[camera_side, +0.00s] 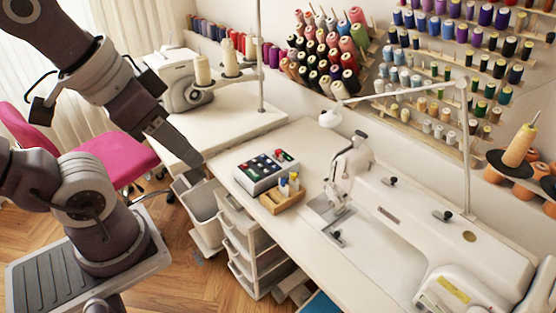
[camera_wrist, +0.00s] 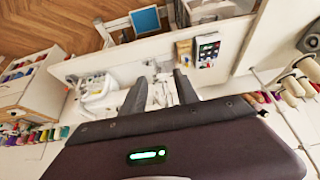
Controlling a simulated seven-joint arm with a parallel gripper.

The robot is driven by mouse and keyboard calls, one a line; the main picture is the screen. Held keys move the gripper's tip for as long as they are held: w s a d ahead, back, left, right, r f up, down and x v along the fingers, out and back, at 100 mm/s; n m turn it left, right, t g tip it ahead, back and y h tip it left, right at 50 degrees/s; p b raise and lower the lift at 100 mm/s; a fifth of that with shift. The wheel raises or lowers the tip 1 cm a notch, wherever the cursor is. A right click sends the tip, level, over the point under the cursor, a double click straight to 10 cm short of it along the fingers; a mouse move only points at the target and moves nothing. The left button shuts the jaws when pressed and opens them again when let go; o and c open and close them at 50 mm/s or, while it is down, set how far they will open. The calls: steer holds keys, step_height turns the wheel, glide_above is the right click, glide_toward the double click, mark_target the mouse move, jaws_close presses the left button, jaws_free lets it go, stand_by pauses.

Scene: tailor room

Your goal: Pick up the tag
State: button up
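I cannot make out a tag in either view; it may be too small to tell or hidden. My gripper (camera_side: 198,164) hangs in the air in the side view, left of the white sewing table (camera_side: 305,150) and above the drawer units. In the wrist view its two dark fingers (camera_wrist: 160,78) are spread apart. I see nothing held between them, only the table and a white sewing machine farther off.
A grey box of coloured spools (camera_side: 246,178) and a wooden holder with small bottles (camera_side: 282,205) stand near the table's left edge. The sewing machine (camera_side: 350,170) stands to their right. White drawers (camera_side: 240,240) stand below. Thread racks (camera_side: 430,75) line the wall.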

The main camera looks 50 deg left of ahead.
steer(key=n+g, duration=0.5)
steer(key=n, duration=1.2)
glide_above(278, 150)
steer(key=d, duration=0.2)
step_height(278, 150, down, 19)
steer(key=shift+n+g, duration=0.3)
steer(key=shift+n, duration=0.2)
steer(key=f, duration=0.3)
steer(key=a+f, duration=0.1)
steer(key=f, duration=0.3)
steer(key=a+f, duration=0.1)
steer(key=f, duration=0.3)
steer(key=shift+f, duration=0.15)
jaws_close()
